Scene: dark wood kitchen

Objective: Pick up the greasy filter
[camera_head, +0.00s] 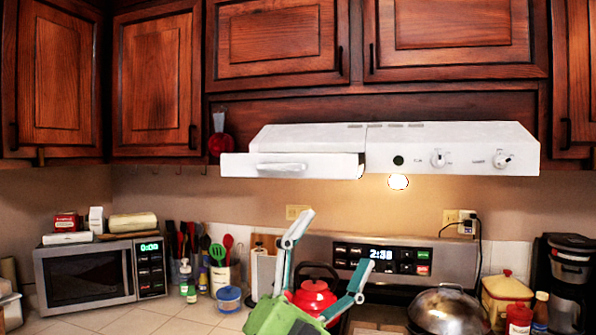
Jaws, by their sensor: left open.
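I cannot make out the greasy filter clearly in this view. The white range hood (440,150) is mounted under the upper cabinets. Its left front part, a drawer-like panel with a handle (283,166), stands forward of the rest, and the inside is hidden. My left gripper (334,247), green with pale teal fingers, is at the bottom centre, below the hood and in front of the stove. Its fingers are spread wide with nothing between them held. It partly covers a red kettle (315,296). My right gripper is not in view.
A microwave (92,274) with items on top, a utensil crock (226,276) and a blue tub (229,298) stand left. A domed pan (446,310), a yellow canister (507,295) and a coffee maker (569,280) stand right. Space between hood and stove panel (385,260) is mostly clear.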

